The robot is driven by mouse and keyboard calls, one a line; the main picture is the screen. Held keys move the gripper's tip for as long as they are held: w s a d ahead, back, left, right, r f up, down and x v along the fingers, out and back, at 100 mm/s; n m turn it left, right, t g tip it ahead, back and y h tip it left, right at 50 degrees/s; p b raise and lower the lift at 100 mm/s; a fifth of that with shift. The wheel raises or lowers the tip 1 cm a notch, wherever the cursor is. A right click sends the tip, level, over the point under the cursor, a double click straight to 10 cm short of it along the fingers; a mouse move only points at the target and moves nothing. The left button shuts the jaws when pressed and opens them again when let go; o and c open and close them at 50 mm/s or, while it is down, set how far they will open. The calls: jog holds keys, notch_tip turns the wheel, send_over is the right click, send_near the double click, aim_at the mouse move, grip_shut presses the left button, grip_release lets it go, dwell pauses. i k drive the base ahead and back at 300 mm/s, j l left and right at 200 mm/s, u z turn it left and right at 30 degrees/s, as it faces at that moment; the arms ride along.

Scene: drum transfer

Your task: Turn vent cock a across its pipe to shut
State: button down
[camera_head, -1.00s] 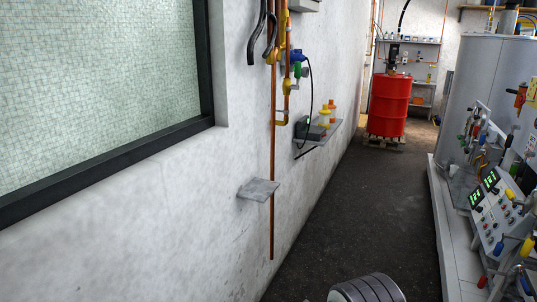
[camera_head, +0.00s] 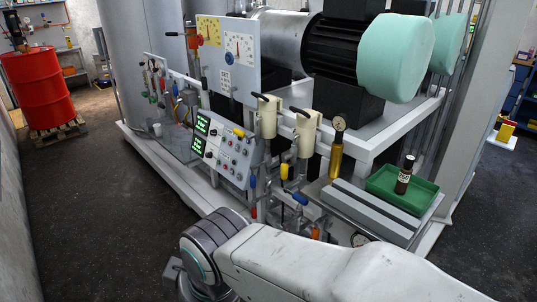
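I cannot tell which fitting is vent cock a; no label for it is readable. Several cocks show on the skid. A yellow-handled cock (camera_head: 286,172) and a blue-handled cock (camera_head: 299,198) sit on pipes below the front rail. Two cream blocks with black levers, a left one (camera_head: 268,118) and a right one (camera_head: 307,132), are on the rail. A row of small coloured handles (camera_head: 155,82) is farther left. My arm (camera_head: 300,262) crosses the bottom of the view and hides the lower pipework. My gripper's fingers do not show.
The skid's white base edge (camera_head: 165,172) runs along the floor. A control panel (camera_head: 222,150) with green displays stands in front. A green tray (camera_head: 402,190) holds a dark bottle. A red drum (camera_head: 40,88) stands on a pallet at far left. Dark floor (camera_head: 85,205) is clear left of the skid.

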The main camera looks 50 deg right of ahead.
aim_at(284, 167)
jog(key=i+z, duration=0.15)
jog(key=i, duration=1.55)
jog(key=i+z, duration=0.3)
jog(key=i+j+z, duration=0.3)
jog(key=i, duration=0.2)
jog(key=i+j+z, duration=0.25)
jog(key=i+l, duration=0.1)
